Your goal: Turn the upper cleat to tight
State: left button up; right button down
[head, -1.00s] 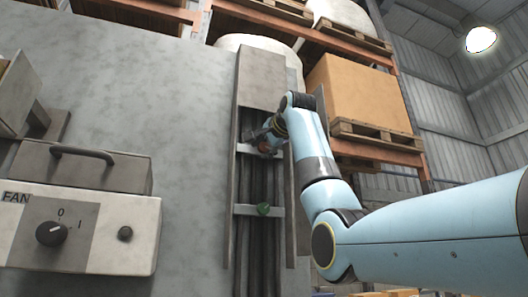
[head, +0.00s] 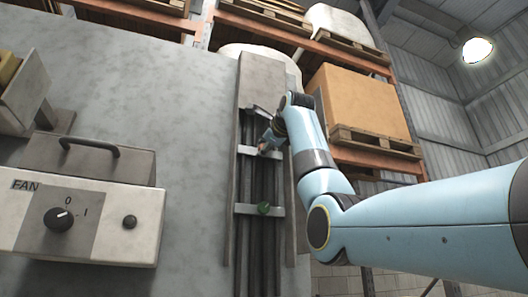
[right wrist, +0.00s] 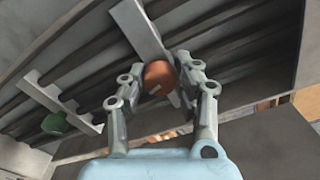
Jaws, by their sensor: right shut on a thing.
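The upper cleat is an orange-brown round knob (right wrist: 159,75) on a pale crossbar (head: 247,150) over dark vertical tubes in a grey channel. My right gripper (right wrist: 160,88) has its two fingers on either side of this knob and is shut on it. In the head view the right gripper (head: 266,147) largely covers the upper cleat, so its mark or angle cannot be read there. A lower cleat with a green knob (head: 264,209) sits on a second crossbar below; it also shows in the right wrist view (right wrist: 54,124). My left gripper is not in view.
Channel side walls (head: 290,225) flank the tubes. Racks with a box (head: 360,105) stand behind.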

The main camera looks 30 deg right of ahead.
jog(key=shift+f+m+b, duration=0.15)
jog(key=shift+m+b, duration=0.3)
jog(key=shift+m, duration=1.45)
jog(key=c, duration=0.9)
grip_release()
jog(key=shift+c, duration=0.2)
jog(key=v, duration=1.2)
jog(key=shift+d+f, duration=0.1)
